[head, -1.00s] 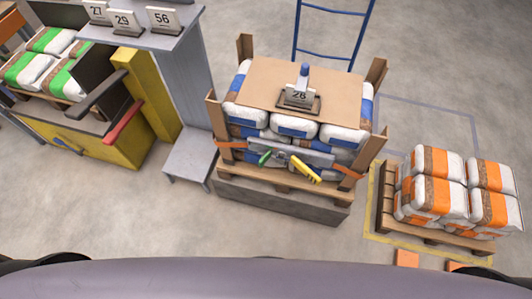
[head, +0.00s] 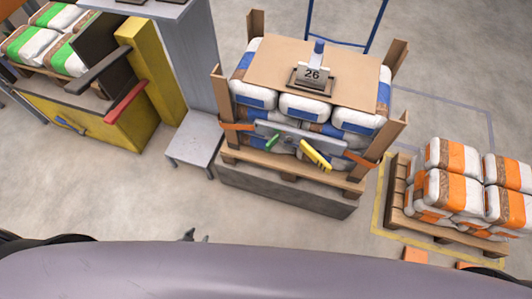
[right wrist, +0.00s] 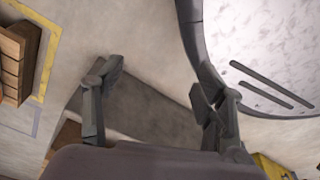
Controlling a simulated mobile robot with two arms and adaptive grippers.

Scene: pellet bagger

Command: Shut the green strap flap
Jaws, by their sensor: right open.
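The green strap flap (head: 272,142) is a small green lever on the grey strap plate (head: 292,132) across the front of the blue-and-white bag stack. It slants down to the left; I cannot tell whether it is shut. A longer yellow lever (head: 315,154) slants down to the right beside it. Orange strap ends (head: 238,127) run to the corner posts. The tip of my left gripper (head: 194,237) shows above my body's edge, below and left of the stack and apart from it; its opening is unclear. My right gripper (right wrist: 156,80) is open and empty in the right wrist view.
The stack stands on a wooden pallet (head: 285,176) over a grey base (head: 285,195). A grey step (head: 195,142) and a yellow machine (head: 100,128) stand to the left. Orange-banded bags (head: 455,190) on a pallet stand right. Floor in front is clear.

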